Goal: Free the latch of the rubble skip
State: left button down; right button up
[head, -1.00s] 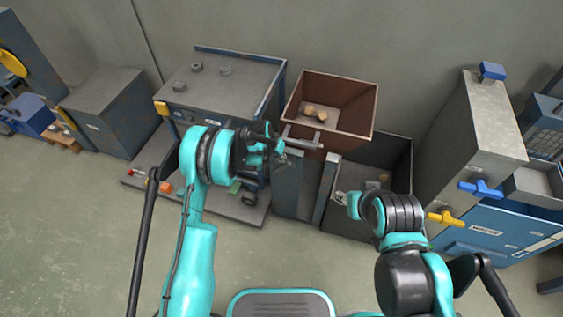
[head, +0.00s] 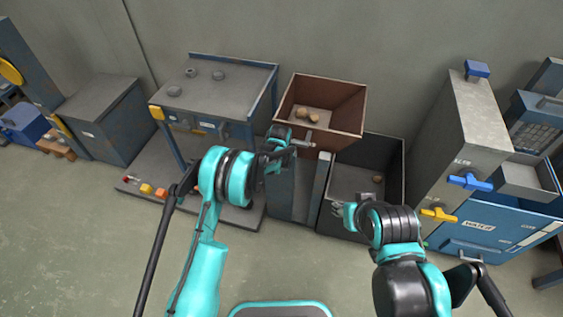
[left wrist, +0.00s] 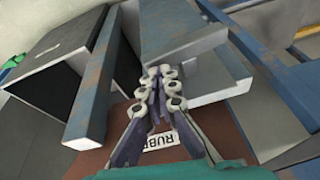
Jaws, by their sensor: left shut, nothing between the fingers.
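The rubble skip (head: 355,104) is a rust-brown open box with a few lumps inside, standing on grey-blue posts. A grey bar (head: 308,145) crosses its front wall and looks like the latch; my left gripper partly hides it. My left gripper (head: 288,136) is at the skip's front left. In the left wrist view its fingers (left wrist: 162,88) are shut with nothing between them, over the brown front with a partly hidden label (left wrist: 160,140). A grey metal block shows close beside the fingertips; contact cannot be told. My right gripper (head: 338,209) is by the dark bin, its jaws too small to read.
A dark open bin (head: 396,165) with a lump inside stands right of the skip. A grey workbench (head: 215,88) is close on the left. A grey cabinet (head: 485,125) with blue and yellow handles stands at the right. The floor in front is clear.

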pick_arm(q)
jog(key=shift+s+d+f, duration=0.1)
jog(key=shift+d+f, duration=0.2)
jog(key=shift+d, duration=0.05)
jog(key=shift+f, duration=0.1)
dwell(0.5)
